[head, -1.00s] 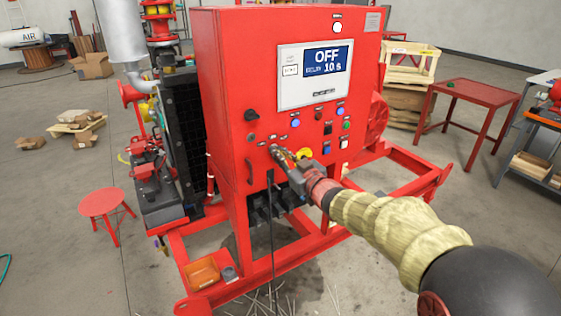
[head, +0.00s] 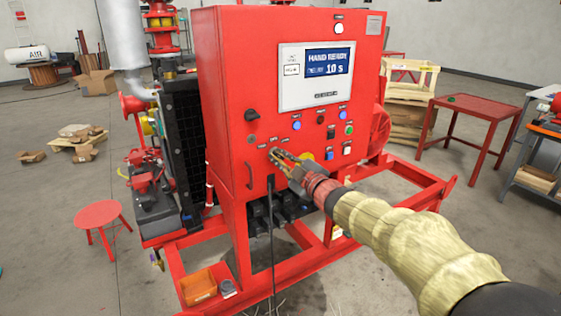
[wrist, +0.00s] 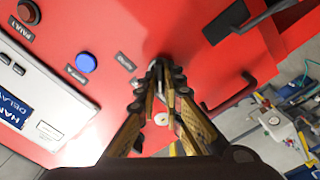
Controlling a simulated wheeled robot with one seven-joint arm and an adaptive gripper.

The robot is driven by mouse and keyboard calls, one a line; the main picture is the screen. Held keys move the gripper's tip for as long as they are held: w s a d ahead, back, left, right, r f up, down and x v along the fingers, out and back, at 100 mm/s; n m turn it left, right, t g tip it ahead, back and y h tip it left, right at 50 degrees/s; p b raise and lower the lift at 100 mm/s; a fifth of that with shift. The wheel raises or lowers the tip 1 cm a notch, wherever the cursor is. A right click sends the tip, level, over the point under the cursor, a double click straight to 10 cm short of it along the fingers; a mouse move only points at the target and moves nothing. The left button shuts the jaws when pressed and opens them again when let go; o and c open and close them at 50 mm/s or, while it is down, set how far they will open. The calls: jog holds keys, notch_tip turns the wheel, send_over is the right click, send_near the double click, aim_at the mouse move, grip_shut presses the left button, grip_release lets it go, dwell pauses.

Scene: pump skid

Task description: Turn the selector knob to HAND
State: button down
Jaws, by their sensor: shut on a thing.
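The red control cabinet (head: 225,110) stands in front of me. Its screen (head: 328,62) reads HAND READY with 10 s below; part of it shows in the wrist view (wrist: 12,110). My gripper (head: 275,154) reaches the lower left of the cabinet's front and is shut on the selector knob. In the wrist view the fingertips (wrist: 164,70) meet at the red panel and cover most of the knob, so its pointer cannot be read.
A black rotary handle (head: 252,115) sits up and left of my gripper. Blue, red and green buttons (head: 297,126) lie to the right. A cabinet pull handle (head: 249,175) is close at lower left. A black cable (head: 271,220) hangs below.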

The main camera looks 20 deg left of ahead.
dwell(0.5)
jog(key=c, duration=1.9)
grip_release()
jog(key=v, duration=1.2)
